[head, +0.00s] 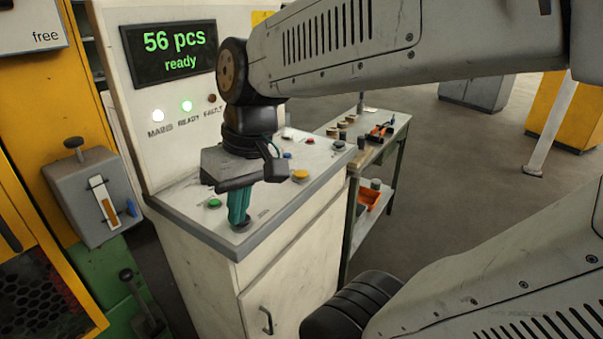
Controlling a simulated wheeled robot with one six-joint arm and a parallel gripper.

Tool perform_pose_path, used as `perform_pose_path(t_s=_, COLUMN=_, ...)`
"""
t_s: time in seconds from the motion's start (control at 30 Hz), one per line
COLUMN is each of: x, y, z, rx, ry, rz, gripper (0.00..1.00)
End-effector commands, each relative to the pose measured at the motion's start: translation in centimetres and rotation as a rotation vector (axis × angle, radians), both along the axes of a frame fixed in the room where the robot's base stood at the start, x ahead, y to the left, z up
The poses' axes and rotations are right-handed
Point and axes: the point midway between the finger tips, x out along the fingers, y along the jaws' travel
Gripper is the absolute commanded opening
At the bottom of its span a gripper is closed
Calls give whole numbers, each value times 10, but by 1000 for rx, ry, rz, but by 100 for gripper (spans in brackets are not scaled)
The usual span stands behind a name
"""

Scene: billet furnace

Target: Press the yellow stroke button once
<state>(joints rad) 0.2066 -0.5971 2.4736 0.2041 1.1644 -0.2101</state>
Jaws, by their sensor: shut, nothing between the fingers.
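The yellow button (300,175) sits on the sloping top of the white control desk (262,206), to the right of my gripper. It is round, and nothing touches it. My gripper (239,224) points down with its teal fingers shut and empty. The fingertips are over the front left part of the desk top, at or just above a small round dark fitting that they partly hide. I cannot tell whether they touch it. A gap of bare desk top lies between the fingers and the yellow button.
A green button (214,203) is left of my fingers. The display (168,52) reads "56 pcs ready". A side table (372,150) with small parts stands right of the desk.

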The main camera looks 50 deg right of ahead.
Motion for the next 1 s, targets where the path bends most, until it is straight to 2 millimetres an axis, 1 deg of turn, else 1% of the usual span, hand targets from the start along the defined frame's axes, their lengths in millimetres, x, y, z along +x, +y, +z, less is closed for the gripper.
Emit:
perform_pose_path(t_s=0.03, x=21, y=-15, z=1, rx=53, ry=-14, rz=-46, gripper=0)
perform_pose_path(t_s=0.07, x=33, y=-24, z=2, rx=84, ry=-31, rz=-66, gripper=0)
perform_pose_path(t_s=0.1, x=50, y=-38, z=3, rx=122, ry=-61, rz=-94, gripper=0)
perform_pose_path(t_s=0.17, x=73, y=-63, z=4, rx=172, ry=-111, rz=-140, gripper=0)
perform_pose_path(t_s=0.2, x=87, y=-83, z=4, rx=200, ry=-148, rz=-173, gripper=0)
perform_pose_path(t_s=0.27, x=106, y=-118, z=4, rx=234, ry=-211, rz=-229, gripper=0)
perform_pose_path(t_s=0.3, x=117, y=-144, z=3, rx=249, ry=-255, rz=-268, gripper=0)
perform_pose_path(t_s=0.37, x=127, y=-183, z=0, rx=264, ry=-319, rz=-325, gripper=0)
perform_pose_path(t_s=0.4, x=132, y=-208, z=-2, rx=267, ry=-357, rz=-358, gripper=0)
perform_pose_path(t_s=0.47, x=135, y=-241, z=-5, rx=265, ry=-409, rz=-406, gripper=0)
perform_pose_path(t_s=0.5, x=135, y=-261, z=-7, rx=263, ry=-439, rz=-434, gripper=0)
perform_pose_path(t_s=0.6, x=133, y=-301, z=-12, rx=250, ry=-495, rz=-488, gripper=0)
perform_pose_path(t_s=0.7, x=129, y=-324, z=-15, rx=240, ry=-529, rz=-521, gripper=0)
perform_pose_path(t_s=0.8, x=128, y=-335, z=-16, rx=234, ry=-544, rz=-534, gripper=0)
perform_pose_path(t_s=1.0, x=128, y=-337, z=-16, rx=232, ry=-548, rz=-536, gripper=0)
